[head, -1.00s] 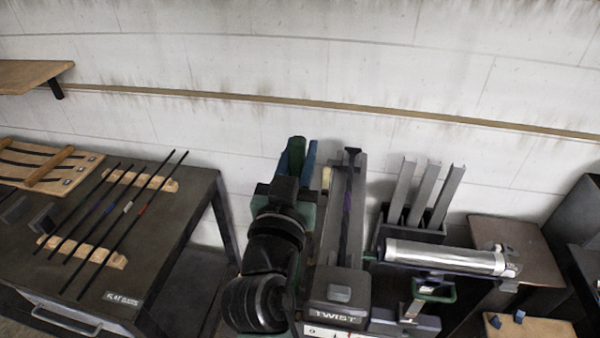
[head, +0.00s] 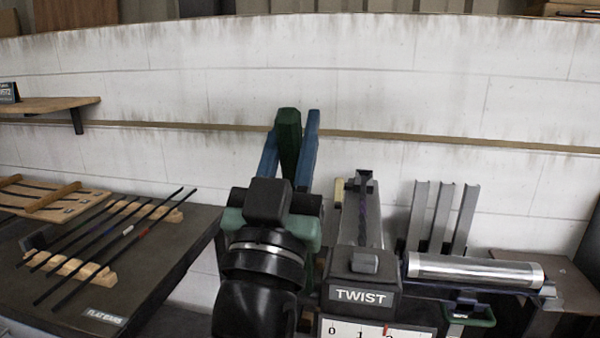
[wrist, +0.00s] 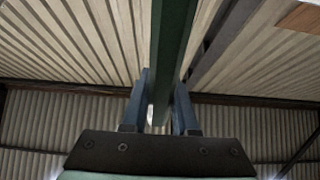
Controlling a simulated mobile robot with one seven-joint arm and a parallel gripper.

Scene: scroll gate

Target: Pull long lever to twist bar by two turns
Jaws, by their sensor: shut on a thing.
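The long lever's green bar (head: 288,140) stands upright between the blue fingers of my gripper (head: 289,150), left of the twist machine (head: 365,262). In the wrist view my gripper (wrist: 158,105) is shut on the green lever (wrist: 172,50), which runs up between the blue fingers. The machine's bed runs back toward the wall, and a dark purple twisted bar (head: 361,215) lies along it. The bottom of the scale is cut off, and my wrist hides the lever's lower part.
A dark table (head: 170,265) at left carries thin black bars on wooden racks (head: 75,268). At right are a silver cylinder (head: 470,270), upright grey channels (head: 440,215) and a brown-topped stand (head: 565,270). The white wall (head: 400,80) stands behind.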

